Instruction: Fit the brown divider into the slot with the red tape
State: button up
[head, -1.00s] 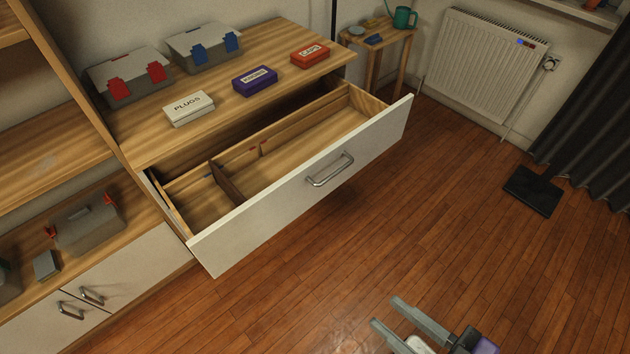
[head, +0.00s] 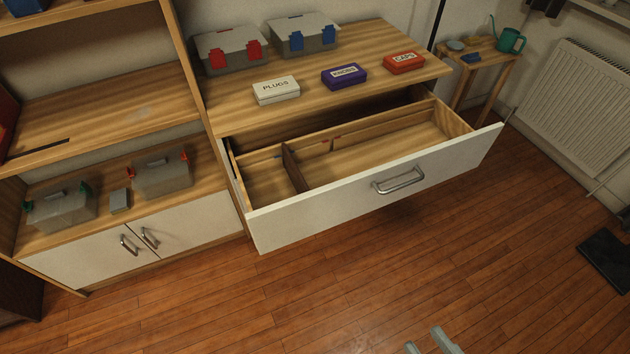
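The brown divider (head: 294,168) stands across the left part of the open drawer (head: 370,196), apparently running from the inner lengthwise rail toward the front panel. I cannot tell whether it sits in a slot or just leans there. A small red tape mark (head: 325,140) is on the rail to its right, beside a thin vertical edge. A small blue tape mark (head: 277,156) is on the rail to its left. My gripper (head: 430,344) shows only its two fingertips at the bottom edge. They are apart with nothing seen between them, over the floor, well away from the drawer.
The white PLUGS box (head: 276,91), purple KNOBS box (head: 344,77) and red CAPS box (head: 404,63) stand on the cabinet top above the drawer. The drawer front with its handle (head: 398,181) juts out. The wooden floor (head: 330,290) before it is clear.

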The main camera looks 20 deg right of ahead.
aim_at(360, 156)
jog(key=i+l+u, duration=0.85)
jog(key=l, duration=0.2)
jog(key=l+u, duration=0.3)
jog(key=i+l, duration=0.05)
jog(key=l, duration=0.05)
